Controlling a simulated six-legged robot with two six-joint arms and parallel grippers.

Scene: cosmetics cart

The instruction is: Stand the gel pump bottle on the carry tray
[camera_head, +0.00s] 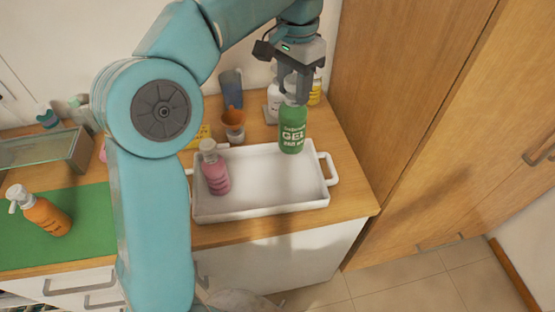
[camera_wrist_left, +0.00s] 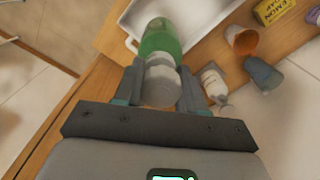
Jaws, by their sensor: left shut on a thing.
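The green gel pump bottle (camera_head: 292,128) hangs upright below my left gripper (camera_head: 294,90) in the head view, over the far right part of the white carry tray (camera_head: 262,208). My left gripper is shut on the bottle's pale top. In the left wrist view the green bottle (camera_wrist_left: 160,38) shows between the fingers (camera_wrist_left: 162,85), with the tray (camera_wrist_left: 205,40) beyond it. I cannot tell whether the bottle's base touches the tray. A pink pump bottle (camera_head: 215,172) stands in the tray's left end. My right gripper is not in view.
An orange pump bottle (camera_head: 45,212) stands on a green mat (camera_head: 85,225) at left. The tray's middle and right are clear.

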